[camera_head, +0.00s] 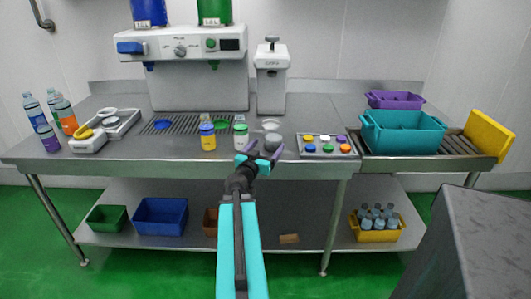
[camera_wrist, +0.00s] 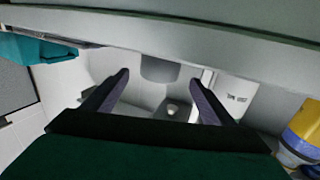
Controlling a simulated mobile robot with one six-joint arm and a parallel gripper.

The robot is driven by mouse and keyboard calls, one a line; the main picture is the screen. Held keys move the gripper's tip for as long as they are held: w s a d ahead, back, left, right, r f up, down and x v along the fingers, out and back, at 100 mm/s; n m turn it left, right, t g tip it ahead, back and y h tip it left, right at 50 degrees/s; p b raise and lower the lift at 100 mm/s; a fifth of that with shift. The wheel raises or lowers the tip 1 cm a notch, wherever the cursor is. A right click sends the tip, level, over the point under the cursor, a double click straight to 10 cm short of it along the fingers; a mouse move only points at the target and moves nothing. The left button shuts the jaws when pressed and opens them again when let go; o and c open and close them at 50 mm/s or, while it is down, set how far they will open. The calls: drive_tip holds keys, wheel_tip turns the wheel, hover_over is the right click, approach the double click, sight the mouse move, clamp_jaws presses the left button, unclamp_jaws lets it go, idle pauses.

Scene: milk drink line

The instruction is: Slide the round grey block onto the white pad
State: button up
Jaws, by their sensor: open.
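The round grey block (camera_head: 272,141) stands on the steel table near its front edge in the head view. The white pad (camera_head: 271,125) is a pale disc on the tabletop just behind it. The block is off the pad, on its near side. My gripper (camera_head: 264,151) is open and empty at the table's front edge, just in front of the block. In the wrist view, which appears upside down, my gripper (camera_wrist: 158,78) has its fingers apart, and the grey block (camera_wrist: 160,68) shows between and beyond the tips. I cannot make out the pad there.
A yellow bottle with a blue cap (camera_head: 208,136) and a white bottle with a green cap (camera_head: 241,134) stand left of the block. A tray of coloured discs (camera_head: 326,146) lies to its right. A grey machine (camera_head: 271,80) stands behind the pad.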

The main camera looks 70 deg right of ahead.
sight(277, 134)
drive_tip(key=shift+d+p, duration=0.45)
drive_tip(key=shift+d, duration=0.1)
drive_tip(key=shift+s+d+p, duration=0.1)
drive_tip(key=shift+d+p, duration=1.3)
drive_tip(key=shift+d, duration=3.6)
